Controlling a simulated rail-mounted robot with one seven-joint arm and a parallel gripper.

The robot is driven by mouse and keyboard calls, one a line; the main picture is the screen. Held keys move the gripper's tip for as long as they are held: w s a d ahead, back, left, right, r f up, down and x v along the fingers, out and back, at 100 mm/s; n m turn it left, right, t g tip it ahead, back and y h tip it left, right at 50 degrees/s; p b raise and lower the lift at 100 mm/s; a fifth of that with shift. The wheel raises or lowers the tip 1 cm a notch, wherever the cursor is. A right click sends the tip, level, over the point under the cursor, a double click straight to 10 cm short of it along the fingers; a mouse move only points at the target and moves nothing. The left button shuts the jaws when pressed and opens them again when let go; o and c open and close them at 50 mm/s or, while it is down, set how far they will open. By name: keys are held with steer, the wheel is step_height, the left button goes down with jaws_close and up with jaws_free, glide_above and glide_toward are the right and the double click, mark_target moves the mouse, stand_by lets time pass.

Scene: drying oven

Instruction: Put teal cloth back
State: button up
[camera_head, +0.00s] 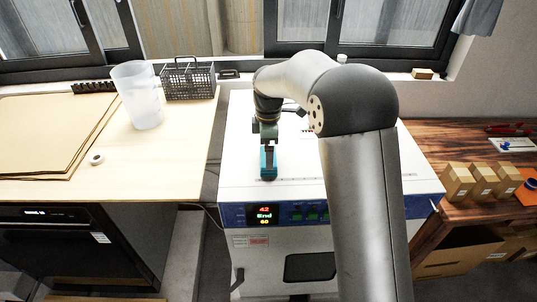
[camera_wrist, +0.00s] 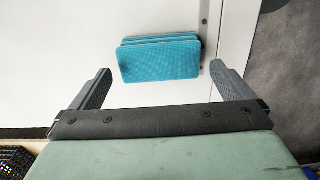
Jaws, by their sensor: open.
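The teal cloth (camera_wrist: 160,60) is a small folded stack lying on the white top of the drying oven (camera_head: 236,150). In the wrist view it lies ahead of my gripper (camera_wrist: 165,80), roughly between the lines of its two fingers and apart from them. In the head view my gripper (camera_head: 268,160) is above the front left part of the oven top, and a bit of teal (camera_head: 268,172) shows at its lower end. My gripper is open and empty. My arm hides part of the oven top and front.
A light wooden table (camera_head: 190,140) on the left holds a clear beaker (camera_head: 138,95), a dark wire basket (camera_head: 188,80), a tape roll (camera_head: 96,159) and brown sheets (camera_head: 40,130). Small cardboard boxes (camera_head: 457,182) stand on the brown table at right. The oven's display (camera_head: 264,214) is lit.

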step_height(320, 180, up, 9)
steer(key=s+d+m, duration=0.5)
steer(key=s+d, duration=0.1)
steer(key=s, duration=0.2)
steer(key=s+d+m, duration=0.5)
steer(key=s+d, duration=0.1)
steer(key=s, duration=0.3)
steer(key=s+d+f+m, duration=0.2)
steer(key=s+f+m, duration=0.1)
steer(key=s, duration=0.5)
steer(key=s+d+f+m, duration=0.2)
steer(key=s+f+m, duration=0.1)
steer(key=s+m, duration=0.2)
steer(key=s, duration=0.2)
steer(key=shift+s+d+f+m+t, duration=0.15)
steer(key=shift+s+d+m+t, duration=0.15)
steer(key=shift+s+m, duration=0.1)
